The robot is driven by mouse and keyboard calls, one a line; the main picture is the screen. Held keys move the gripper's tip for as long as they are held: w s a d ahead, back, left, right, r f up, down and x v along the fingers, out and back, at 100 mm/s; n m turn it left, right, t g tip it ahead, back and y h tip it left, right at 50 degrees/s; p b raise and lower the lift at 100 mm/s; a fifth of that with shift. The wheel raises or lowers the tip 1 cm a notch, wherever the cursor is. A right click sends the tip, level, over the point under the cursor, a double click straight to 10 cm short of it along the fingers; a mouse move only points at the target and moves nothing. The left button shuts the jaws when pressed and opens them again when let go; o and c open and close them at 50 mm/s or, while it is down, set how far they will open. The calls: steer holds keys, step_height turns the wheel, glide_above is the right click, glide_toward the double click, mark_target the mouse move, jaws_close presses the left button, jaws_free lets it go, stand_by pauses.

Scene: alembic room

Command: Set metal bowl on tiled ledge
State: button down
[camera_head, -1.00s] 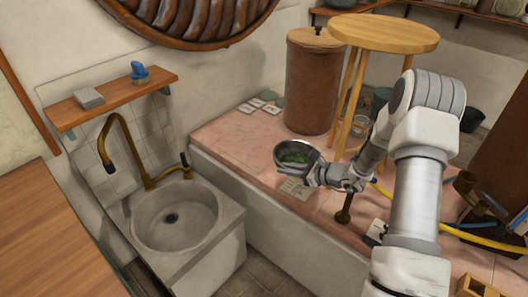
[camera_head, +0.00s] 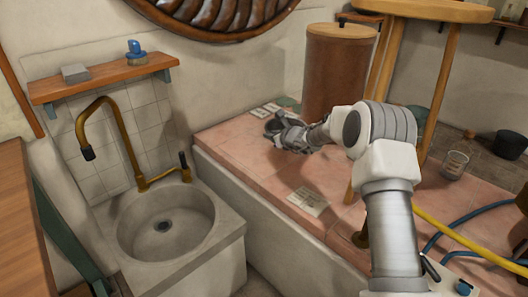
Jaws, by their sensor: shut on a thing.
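The tiled ledge (camera_head: 240,151) has a pink tile top and a pale side wall, to the right of the sink. My gripper (camera_head: 274,131) is over its far left part, near the foot of the brown cylinder. It is shut on the metal bowl. The bowl is almost wholly hidden at the gripper's end; only a small dark grey shape shows there. I cannot tell whether the bowl touches the tiles.
A brown lidded cylinder (camera_head: 338,75) and a round wooden stool (camera_head: 436,10) stand on the ledge. Pale cards (camera_head: 308,201) lie on the front tiles. A glass jar (camera_head: 454,165) and hoses (camera_head: 465,241) are at right. The stone sink (camera_head: 167,222) has a brass tap (camera_head: 127,138).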

steer(key=x, duration=0.7)
steer(key=s+f+x, duration=0.1)
steer(key=x, duration=0.3)
steer(key=shift+a+f+p, duration=0.1)
steer(key=shift+a+p, duration=0.25)
steer(key=shift+p, duration=0.05)
steer(key=shift+w+a+f, duration=0.15)
steer(key=shift+w+a, duration=0.15)
steer(key=shift+a, duration=0.1)
steer(key=shift+f+b, duration=0.9)
steer(key=shift+f, duration=1.1)
steer(key=shift+f, duration=0.1)
steer(key=c, duration=0.9)
jaws_free()
steer(key=shift+o, duration=0.2)
steer(key=shift+d, duration=0.1)
